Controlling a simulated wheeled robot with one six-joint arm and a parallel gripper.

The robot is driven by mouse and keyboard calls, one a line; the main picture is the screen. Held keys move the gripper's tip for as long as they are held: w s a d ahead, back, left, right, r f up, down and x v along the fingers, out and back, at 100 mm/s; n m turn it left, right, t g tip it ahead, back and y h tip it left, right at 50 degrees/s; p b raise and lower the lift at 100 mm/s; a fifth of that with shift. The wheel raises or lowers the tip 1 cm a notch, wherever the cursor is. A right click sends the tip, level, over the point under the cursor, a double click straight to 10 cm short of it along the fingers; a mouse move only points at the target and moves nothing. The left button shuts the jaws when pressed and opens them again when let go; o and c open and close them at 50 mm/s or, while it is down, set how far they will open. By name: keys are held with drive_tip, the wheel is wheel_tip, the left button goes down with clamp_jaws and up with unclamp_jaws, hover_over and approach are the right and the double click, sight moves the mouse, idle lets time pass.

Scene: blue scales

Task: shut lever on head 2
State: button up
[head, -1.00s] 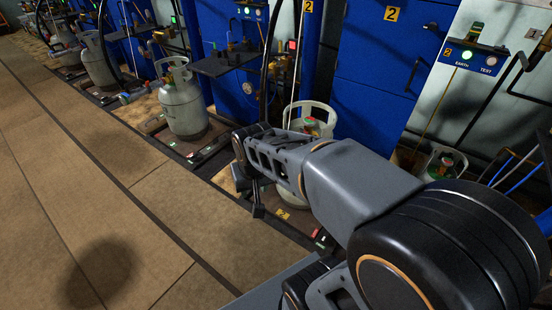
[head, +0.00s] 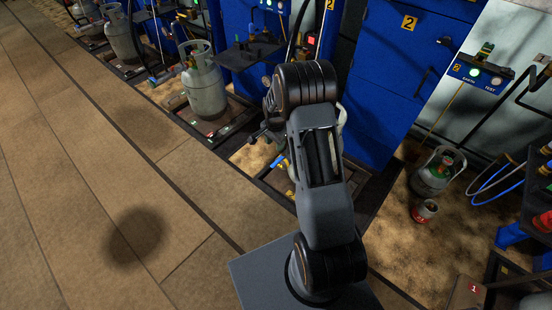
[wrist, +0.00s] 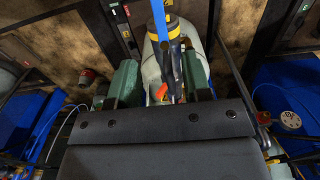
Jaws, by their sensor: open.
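In the wrist view, my gripper (wrist: 160,62) is open, with a green finger on each side of a filling head (wrist: 174,45). The head has a dark body with yellow bands. A blue lever (wrist: 160,22) runs from it toward the top edge of the picture. A pale gas cylinder (wrist: 151,65) is below, with a red-orange part (wrist: 161,92) near its valve. I cannot tell whether the fingers touch anything. In the head view, the blue lever (head: 278,161) shows beside my arm, which hides most of the cylinder and head.
Blue cabinets (head: 408,70) with a number 2 sign stand behind. Another grey cylinder (head: 203,85) stands on a scale to the left. A smaller cylinder (head: 437,172) and a small can (head: 425,210) are at right. The tan floor (head: 90,190) at left is clear.

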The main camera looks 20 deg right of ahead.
sight(275, 163)
wheel_tip(275, 163, down, 12)
drive_tip(key=shift+r+b, duration=0.1)
drive_tip(key=shift+b, duration=0.4)
drive_tip(key=shift+c, duration=0.2)
clamp_jaws()
